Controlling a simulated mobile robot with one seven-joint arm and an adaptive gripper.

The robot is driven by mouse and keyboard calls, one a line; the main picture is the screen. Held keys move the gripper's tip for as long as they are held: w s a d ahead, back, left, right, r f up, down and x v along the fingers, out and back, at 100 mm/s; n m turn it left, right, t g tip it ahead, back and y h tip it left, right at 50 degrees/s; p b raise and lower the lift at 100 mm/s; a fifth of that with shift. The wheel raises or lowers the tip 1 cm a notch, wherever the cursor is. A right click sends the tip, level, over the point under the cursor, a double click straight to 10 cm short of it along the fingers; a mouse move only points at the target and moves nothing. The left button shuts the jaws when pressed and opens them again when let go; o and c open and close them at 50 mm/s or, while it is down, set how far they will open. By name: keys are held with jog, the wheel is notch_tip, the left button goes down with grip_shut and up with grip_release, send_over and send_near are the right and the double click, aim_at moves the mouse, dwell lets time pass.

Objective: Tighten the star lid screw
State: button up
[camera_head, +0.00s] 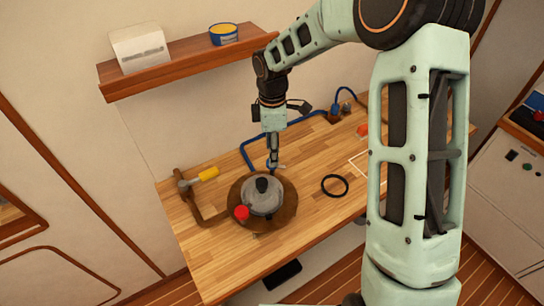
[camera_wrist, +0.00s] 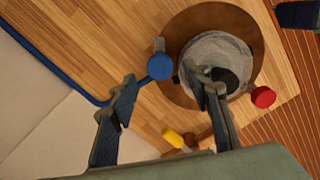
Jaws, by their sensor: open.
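A grey metal pot (camera_head: 262,194) with a lid sits on a round brown board (camera_head: 288,212); the pot also shows in the wrist view (camera_wrist: 212,50). A black knob (camera_head: 262,184) stands on the lid. A red knob (camera_head: 241,212) is at the pot's front left side. A blue knob (camera_wrist: 160,66) is at its back side. I cannot tell which knob is the star screw. My gripper (camera_head: 273,165) points down at the pot's back edge. In the wrist view my gripper (camera_wrist: 165,80) is open, with the blue knob between the fingertips in the picture. One finger partly hides the pot and black knob (camera_wrist: 225,79).
A hammer (camera_head: 182,183) and a yellow-handled tool (camera_head: 207,174) lie left of the pot. A black ring (camera_head: 335,185) lies to the right. A blue hose (camera_head: 300,119) runs along the back. A shelf (camera_head: 180,65) hangs above. The bench's front right (camera_head: 310,222) is clear.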

jog(key=shift+f, duration=1.85)
jog(key=c, duration=1.2)
